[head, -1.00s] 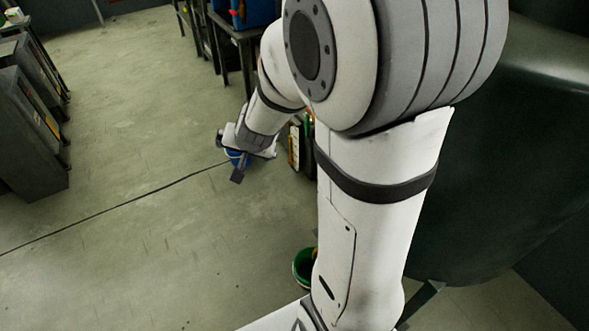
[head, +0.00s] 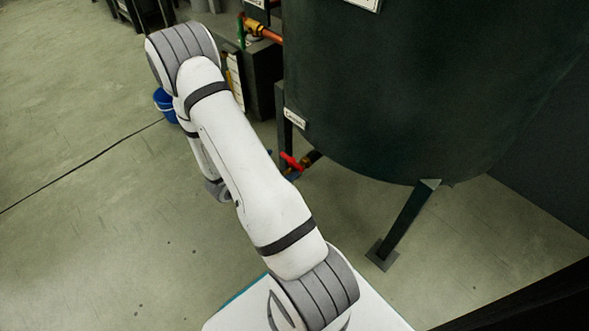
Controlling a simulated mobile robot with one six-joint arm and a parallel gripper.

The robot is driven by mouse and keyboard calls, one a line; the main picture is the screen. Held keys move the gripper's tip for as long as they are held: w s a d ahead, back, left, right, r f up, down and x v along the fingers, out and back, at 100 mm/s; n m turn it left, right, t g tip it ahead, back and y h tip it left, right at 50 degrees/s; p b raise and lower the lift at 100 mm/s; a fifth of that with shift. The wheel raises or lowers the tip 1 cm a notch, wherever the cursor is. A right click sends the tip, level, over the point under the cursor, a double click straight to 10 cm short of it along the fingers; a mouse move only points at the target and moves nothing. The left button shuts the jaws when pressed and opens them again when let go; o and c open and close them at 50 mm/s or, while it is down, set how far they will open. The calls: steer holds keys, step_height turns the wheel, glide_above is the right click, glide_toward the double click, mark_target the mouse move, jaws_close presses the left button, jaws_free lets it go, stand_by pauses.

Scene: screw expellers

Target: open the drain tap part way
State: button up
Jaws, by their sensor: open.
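The dark green tank (head: 430,90) fills the upper right of the head view. At its lower left a tap with a red handle (head: 291,162) sits on a short brass pipe (head: 311,158). This looks like the drain tap. My arm passes just left of it, and I cannot tell how far its handle is turned. My forearm folds down behind my upper arm. My gripper is hidden there, so its jaws do not show.
A small white label (head: 295,119) is on the tank above the tap. A tank leg (head: 408,228) stands on the floor to the right. Another valve with an orange pipe (head: 262,30) is at the top. A blue bucket (head: 165,104) stands left of my arm.

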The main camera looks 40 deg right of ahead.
mark_target(291, 161)
steer(key=shift+s+d+f, duration=0.15)
steer(key=shift+d+f, duration=0.15)
steer(key=shift+f, duration=0.05)
steer(key=b+x, duration=0.3)
steer(key=x, duration=0.3)
steer(key=shift+d, duration=0.1)
steer(key=shift+d+f, duration=0.1)
steer(key=shift+d, duration=0.4)
steer(key=c, duration=0.6)
steer(key=shift+a, duration=0.25)
steer(key=shift+c, duration=0.5)
steer(key=shift+d, duration=0.15)
